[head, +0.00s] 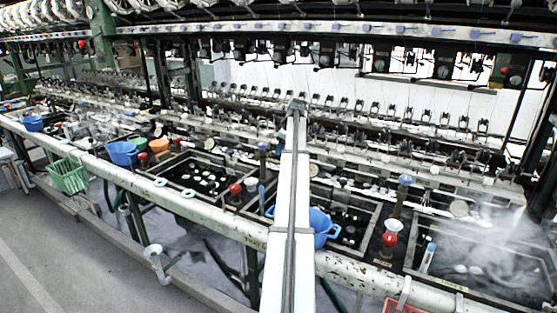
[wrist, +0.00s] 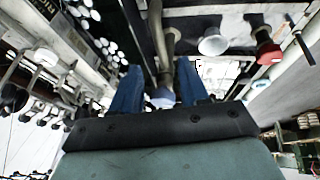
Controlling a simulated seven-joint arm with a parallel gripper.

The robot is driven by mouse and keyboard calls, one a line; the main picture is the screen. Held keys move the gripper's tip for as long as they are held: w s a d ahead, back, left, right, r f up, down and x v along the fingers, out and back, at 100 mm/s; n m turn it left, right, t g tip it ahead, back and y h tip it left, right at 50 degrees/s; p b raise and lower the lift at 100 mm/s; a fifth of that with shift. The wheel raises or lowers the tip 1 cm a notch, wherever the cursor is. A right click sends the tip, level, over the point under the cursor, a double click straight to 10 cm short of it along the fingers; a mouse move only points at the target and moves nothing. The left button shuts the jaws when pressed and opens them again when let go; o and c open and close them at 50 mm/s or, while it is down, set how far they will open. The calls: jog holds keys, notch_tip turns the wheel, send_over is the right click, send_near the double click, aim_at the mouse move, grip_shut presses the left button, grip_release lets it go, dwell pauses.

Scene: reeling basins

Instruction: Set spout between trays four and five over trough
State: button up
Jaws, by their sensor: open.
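In the wrist view my gripper (wrist: 160,88) is open, with its two blue fingers apart. A brownish upright pipe with a pale blue end (wrist: 162,97) shows between the fingers; I cannot tell whether they touch it. In the head view similar blue-topped spouts stand between the trays, one near the middle (head: 263,147) and one to the right (head: 405,180). Dark, water-filled trays lie in a row, including one left of the middle (head: 190,172) and a steaming one at right (head: 480,268). No tray numbers are readable. I cannot make out my gripper in the head view.
A white funnel-like piece (wrist: 212,42) and a red-topped one (wrist: 267,48) stand beside the pipe. A blue basin (head: 322,226) sits right of the middle, and a green basket (head: 68,175) hangs at the front rail. Reeling machinery crowds the back. The left aisle floor (head: 60,255) is clear.

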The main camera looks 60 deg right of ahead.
aim_at(279, 162)
jog(key=x, duration=0.7)
jog(key=shift+w+f, duration=0.2)
jog(key=shift+f, duration=0.15)
grip_shut()
dwell(0.4)
